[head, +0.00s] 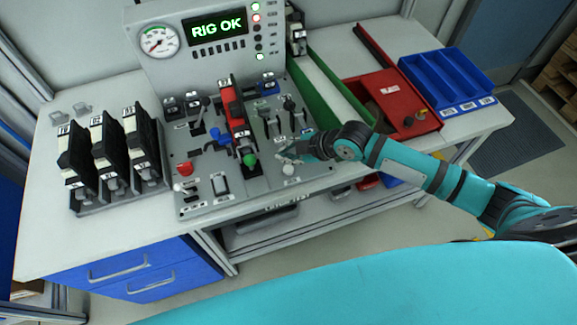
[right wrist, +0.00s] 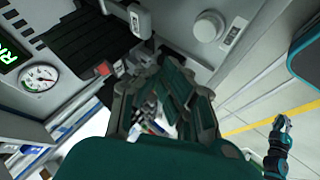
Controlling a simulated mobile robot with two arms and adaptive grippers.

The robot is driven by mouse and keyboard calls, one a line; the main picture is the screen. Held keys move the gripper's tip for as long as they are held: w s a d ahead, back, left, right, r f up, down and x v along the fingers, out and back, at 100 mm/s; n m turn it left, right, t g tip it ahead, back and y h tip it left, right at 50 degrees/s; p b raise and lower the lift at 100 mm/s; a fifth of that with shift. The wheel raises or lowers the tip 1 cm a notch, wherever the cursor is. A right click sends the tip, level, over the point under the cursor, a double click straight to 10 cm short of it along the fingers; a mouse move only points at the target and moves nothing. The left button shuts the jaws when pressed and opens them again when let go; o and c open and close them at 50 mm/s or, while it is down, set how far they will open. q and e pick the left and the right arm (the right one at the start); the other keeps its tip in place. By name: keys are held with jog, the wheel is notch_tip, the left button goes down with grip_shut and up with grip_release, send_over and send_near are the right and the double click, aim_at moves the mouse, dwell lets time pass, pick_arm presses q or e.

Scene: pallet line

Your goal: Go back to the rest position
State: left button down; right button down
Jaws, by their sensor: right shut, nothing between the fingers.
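My right gripper (head: 287,157) is over the front right part of the grey test rig panel (head: 215,187), close to a white round knob (head: 288,169). Its fingers are shut and hold nothing. In the right wrist view the dark fingers of this gripper (right wrist: 166,108) fill the middle, with the rig behind them. My right arm reaches in from the right in the head view. My left gripper (right wrist: 281,124) shows small at the right of the right wrist view, away from the bench, and its jaws are too small to read. It is outside the head view.
The rig's display (head: 217,25) reads RIG OK. A rack of black modules (head: 110,150) stands at the left. A red tray (head: 398,112) and a blue divided bin (head: 447,80) lie on the right, near my forearm. Levers and knobs rise around the right gripper.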

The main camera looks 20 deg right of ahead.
dwell(0.6)
jog(key=s+a+m+g+h, duration=0.1)
jog(key=s+a+m+h, duration=0.15)
jog(key=s+m, duration=0.85)
jog(key=s+d+m+g+h, duration=0.1)
jog(key=s+d+m+h, duration=0.1)
jog(key=s+d, duration=0.35)
jog(key=s+d+m+g+h, duration=0.1)
jog(key=s+d+m+h, duration=0.15)
jog(key=s, duration=0.55)
notch_tip(320, 180, down, 31)
jog(key=s+g+b, duration=0.1)
jog(key=s+b, duration=0.1)
jog(key=b, duration=0.3)
jog(key=s+d+f+g+b, duration=0.1)
jog(key=s+d+f+b, duration=0.2)
jog(key=s+f, duration=1.3)
notch_tip(320, 180, down, 3)
jog(key=shift+d+f+g+y, duration=0.2)
jog(key=shift+d+g+y, duration=0.1)
